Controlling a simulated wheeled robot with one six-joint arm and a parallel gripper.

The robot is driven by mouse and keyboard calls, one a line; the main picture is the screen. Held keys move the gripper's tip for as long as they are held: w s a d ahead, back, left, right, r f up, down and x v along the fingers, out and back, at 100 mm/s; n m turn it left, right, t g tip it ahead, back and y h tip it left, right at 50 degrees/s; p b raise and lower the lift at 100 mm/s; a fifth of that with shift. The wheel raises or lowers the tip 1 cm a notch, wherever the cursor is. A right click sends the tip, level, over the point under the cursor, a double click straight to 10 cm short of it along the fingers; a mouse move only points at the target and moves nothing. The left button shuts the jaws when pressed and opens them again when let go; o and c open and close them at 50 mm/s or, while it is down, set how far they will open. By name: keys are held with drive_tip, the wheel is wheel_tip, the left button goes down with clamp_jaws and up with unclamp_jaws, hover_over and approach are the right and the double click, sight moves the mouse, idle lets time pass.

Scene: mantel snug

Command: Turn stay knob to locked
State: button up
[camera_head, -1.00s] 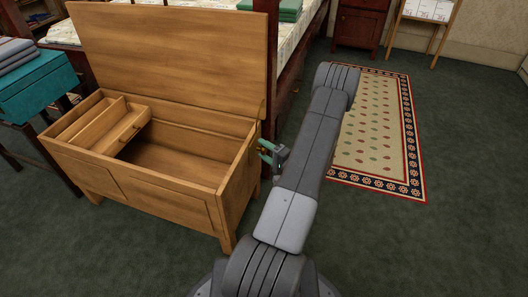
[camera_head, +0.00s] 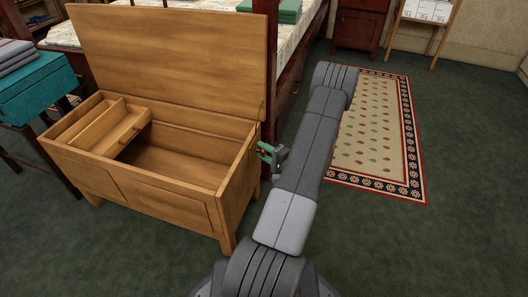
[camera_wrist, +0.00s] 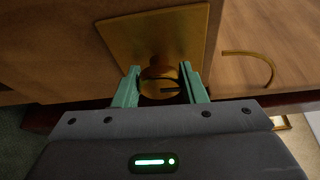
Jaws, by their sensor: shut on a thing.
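The stay knob (camera_wrist: 158,84) is a round brass knob with a dark slot across its face. It sits in front of a square brass plate (camera_wrist: 150,35) on the wooden chest's side in the wrist view. My gripper (camera_wrist: 160,92) has its two green fingers on either side of the knob, shut on it. In the head view my gripper (camera_head: 265,152) is at the right end of the wooden chest (camera_head: 150,192), whose lid (camera_head: 170,50) stands open. The knob is too small and covered to make out there. No locked marking is readable.
A curved brass piece (camera_wrist: 255,62) shows right of the plate in the wrist view. A bed (camera_head: 308,25) stands behind the chest, and a teal box (camera_head: 38,88) is at the left. A patterned rug (camera_head: 375,135) and open green carpet lie to the right.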

drive_tip(key=m+g, duration=0.1)
drive_tip(key=m, duration=0.2)
drive_tip(key=shift+h, duration=0.4)
drive_tip(key=m+g+p, duration=0.1)
drive_tip(key=m+g, duration=0.1)
drive_tip(key=m, duration=0.1)
drive_tip(key=shift+m+p, duration=0.3)
drive_tip(key=shift+m, duration=0.1)
drive_tip(key=m+g+p, duration=0.1)
drive_tip(key=m+g, duration=0.1)
drive_tip(key=m, duration=0.1)
drive_tip(key=shift+p, duration=0.35)
drive_tip(key=shift+m+g+p, duration=0.6)
drive_tip(key=shift+m+g, duration=0.5)
drive_tip(key=shift+m, duration=0.3)
drive_tip(key=o, duration=0.9)
drive_tip(key=shift+o, duration=0.2)
drive_tip(key=shift+d, duration=0.1)
drive_tip(key=p+v, duration=0.2)
drive_tip(key=v, duration=1.1)
drive_tip(key=shift+d+p, duration=0.4)
